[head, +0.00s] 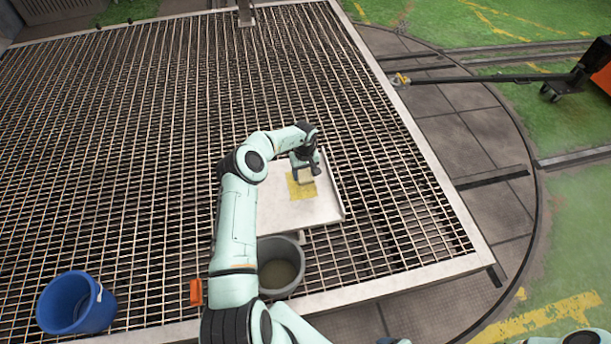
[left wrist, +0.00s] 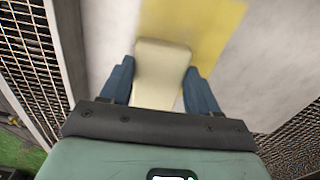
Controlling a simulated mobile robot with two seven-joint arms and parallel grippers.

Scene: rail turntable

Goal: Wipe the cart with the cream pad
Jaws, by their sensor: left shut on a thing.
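The cart (head: 327,208) is a pale flat top with a raised rim, on the grating near the middle of the head view. A yellow patch (head: 297,191) marks its surface, and the patch also shows in the left wrist view (left wrist: 210,28). My left gripper (head: 305,169) is over the cart, shut on the cream pad (left wrist: 160,72). The pad's far end overlaps the yellow patch in the left wrist view. I cannot tell whether the pad touches the surface. My arm hides part of the cart's left side. My right gripper is not in view.
A grey bucket (head: 299,271) with murky contents stands at the cart's near side. A blue bucket (head: 68,309) stands at the lower left, and a small orange object (head: 196,292) lies between them. Open grating (head: 120,130) spreads to the left and behind.

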